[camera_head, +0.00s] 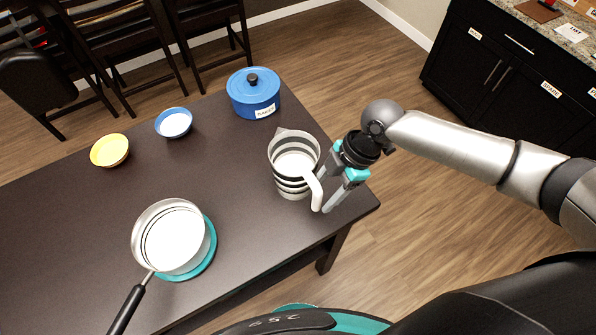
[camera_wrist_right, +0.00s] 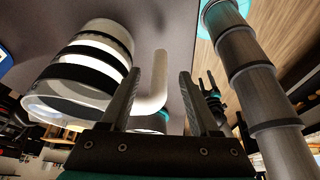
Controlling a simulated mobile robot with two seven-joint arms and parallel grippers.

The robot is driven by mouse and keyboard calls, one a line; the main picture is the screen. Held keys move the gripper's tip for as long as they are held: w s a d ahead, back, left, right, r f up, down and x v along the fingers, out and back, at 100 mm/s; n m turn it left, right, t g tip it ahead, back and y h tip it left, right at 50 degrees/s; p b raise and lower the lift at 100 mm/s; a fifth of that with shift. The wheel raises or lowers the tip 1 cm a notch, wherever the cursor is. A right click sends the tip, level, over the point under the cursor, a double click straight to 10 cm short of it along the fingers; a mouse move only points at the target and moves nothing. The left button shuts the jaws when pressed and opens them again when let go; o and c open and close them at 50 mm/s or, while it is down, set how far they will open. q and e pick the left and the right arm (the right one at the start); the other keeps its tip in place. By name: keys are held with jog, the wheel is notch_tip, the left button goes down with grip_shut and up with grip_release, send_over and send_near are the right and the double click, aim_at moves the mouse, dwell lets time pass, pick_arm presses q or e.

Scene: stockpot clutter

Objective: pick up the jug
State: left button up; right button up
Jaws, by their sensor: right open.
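The jug (camera_head: 293,150), white with black bands, stands upright near the right end of the dark table. Its white handle (camera_head: 315,191) faces my right gripper. My right gripper (camera_head: 322,193) reaches in from the right, open, with its fingers at the handle. In the right wrist view the jug (camera_wrist_right: 82,68) is at the left, and its handle (camera_wrist_right: 156,75) shows between the two fingers of the gripper (camera_wrist_right: 160,74). I cannot tell whether either finger touches it. My left gripper is not in view.
A blue lidded pot (camera_head: 253,97) with a label stands behind the jug. A blue bowl (camera_head: 174,123) and a yellow bowl (camera_head: 110,151) sit further left. A saucepan (camera_head: 172,235) rests on a teal mat (camera_head: 210,253) at front left. The middle of the table (camera_head: 235,165) is clear.

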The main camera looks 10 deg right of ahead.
aim_at(316, 202)
jog(key=shift+x, duration=2.4)
jog(key=shift+c, duration=0.2)
grip_shut()
jog(key=shift+r, duration=0.1)
